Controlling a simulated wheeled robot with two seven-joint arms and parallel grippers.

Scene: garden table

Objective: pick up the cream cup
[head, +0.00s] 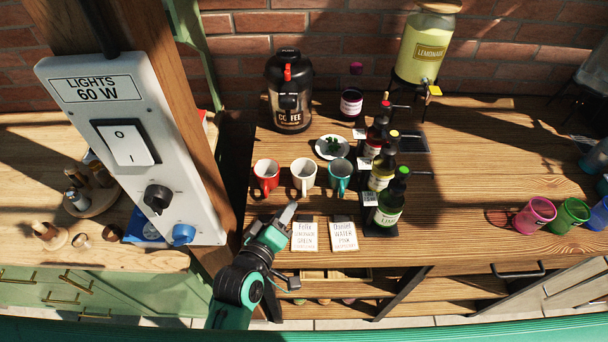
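The cream cup (303,173) stands upright on the wooden table between a red cup (266,177) and a teal cup (339,176). Its handle faces the front of the table. My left gripper (289,211) is in front of the cups, a little below the cream cup in the picture and apart from it. Its grey fingers point up and right toward the cream cup. I see them from an angle that does not show whether there is a gap between them. My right gripper is not in view.
Two order cards (304,236) lie right of my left gripper. Syrup bottles (390,202) stand right of the teal cup. A small plate (332,147) and a coffee dispenser (289,95) are behind the cups. A post with a light-switch box (135,150) rises at the left.

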